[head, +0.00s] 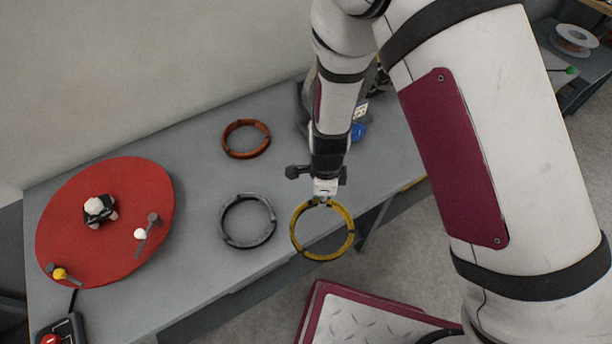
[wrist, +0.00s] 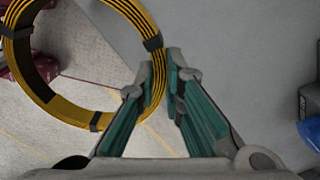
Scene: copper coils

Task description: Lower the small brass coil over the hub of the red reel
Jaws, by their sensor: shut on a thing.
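The brass coil (head: 323,257) is a yellow ring with dark bands. My gripper (head: 323,200) is shut on its rim at the far side, and the coil hangs by the table's front edge. In the wrist view the coil (wrist: 20,70) fills the upper left, its rim between the fingers of my gripper (wrist: 168,85). The red reel (head: 80,250) is a large flat disc at the left of the table, well apart from the coil. Its hub (head: 99,209), white and black, stands at the disc's middle with nothing around it.
A grey coil (head: 247,221) and a copper-coloured coil (head: 246,139) lie on the grey table (head: 195,275) between reel and gripper. A white-knobbed lever (head: 146,233) and a yellow-knobbed one (head: 62,273) sit at the reel. A control box (head: 60,335) is at front left.

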